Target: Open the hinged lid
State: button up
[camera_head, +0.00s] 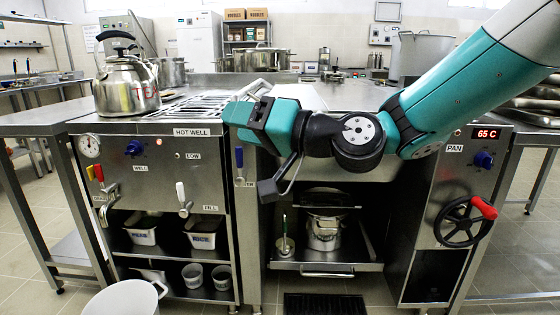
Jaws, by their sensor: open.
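My gripper (256,128) is in the middle of the view, at the front edge of the steel unit between the hot well panel and the pan panel. Its jaws are open and spread apart, and I see nothing held between them. A flat steel top (345,95) lies level behind my arm, above the pan unit. It may be the hinged lid, but my arm covers much of it and I cannot make out its hinge or handle. I cannot tell whether my gripper touches it.
A steel kettle (127,85) stands on the left counter beside a slotted grate (195,104). Taps (184,203) stick out from the hot well front. A red-handled wheel (462,222) is at right. Below are a shelf with a pot (323,232) and a white bucket (125,299).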

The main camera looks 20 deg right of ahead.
jog(key=w+d+f+m+t+h+b, duration=1.1)
jog(key=d+f+m+t+b, duration=0.1)
jog(key=d+f+m+b, duration=0.25)
jog(key=shift+m, duration=0.35)
jog(key=p+x, duration=0.5)
jog(key=p, duration=0.3)
jog(key=p+x, duration=0.6)
jog(key=p, duration=0.3)
jog(key=p+x, duration=0.5)
jog(key=p, duration=0.3)
jog(key=shift+w+r, duration=0.15)
jog(key=shift+r, duration=0.35)
jog(key=shift+w+p, duration=0.2)
jog(key=shift+p, duration=0.3)
jog(key=shift+f, duration=0.1)
grip_shut()
